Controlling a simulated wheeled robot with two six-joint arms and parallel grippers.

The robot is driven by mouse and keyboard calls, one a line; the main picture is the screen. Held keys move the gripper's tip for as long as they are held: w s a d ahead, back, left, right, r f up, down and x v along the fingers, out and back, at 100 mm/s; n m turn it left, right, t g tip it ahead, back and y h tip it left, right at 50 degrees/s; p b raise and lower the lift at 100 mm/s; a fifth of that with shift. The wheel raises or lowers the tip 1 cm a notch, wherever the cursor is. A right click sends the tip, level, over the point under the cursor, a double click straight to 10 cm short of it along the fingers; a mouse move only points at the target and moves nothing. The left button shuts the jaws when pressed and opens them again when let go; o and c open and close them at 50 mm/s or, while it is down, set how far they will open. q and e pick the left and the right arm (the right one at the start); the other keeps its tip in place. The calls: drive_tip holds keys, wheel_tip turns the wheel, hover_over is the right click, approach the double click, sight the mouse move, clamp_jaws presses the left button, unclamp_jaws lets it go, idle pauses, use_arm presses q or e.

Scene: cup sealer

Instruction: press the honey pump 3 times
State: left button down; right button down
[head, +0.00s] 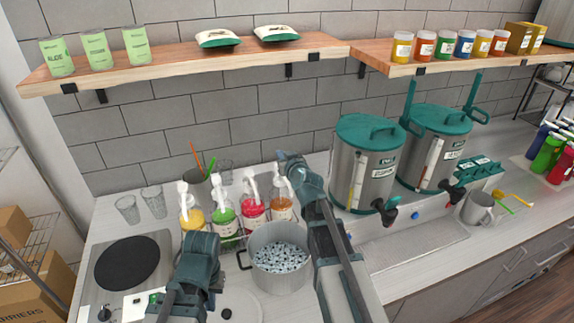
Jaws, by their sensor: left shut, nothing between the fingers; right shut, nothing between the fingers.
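Four pump bottles stand in a row on the counter: a yellow one (192,216), a green one (224,216), a red one (253,209) and an amber-brown one (281,207) at the right end. The amber one looks like honey, but its label is too small to read. My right gripper (283,156) is shut and empty, at the top of the amber bottle's white pump (281,184); I cannot tell whether it touches. My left gripper (203,241) is shut and empty, low in front of the yellow and green bottles.
A metal pot (279,232) of pale bits stands just in front of the bottles, between my arms. A hot plate (127,263) is at left. Two steel dispensers with green lids (370,131) stand at right. A shelf (200,61) runs above.

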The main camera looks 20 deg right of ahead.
drive_tip(key=f+b, duration=0.2)
drive_tip(key=f, duration=0.1)
drive_tip(key=shift+s+f, duration=0.1)
drive_tip(key=shift+s, duration=0.1)
drive_tip(key=shift+f+b, duration=0.35)
drive_tip(key=shift+b, duration=0.1)
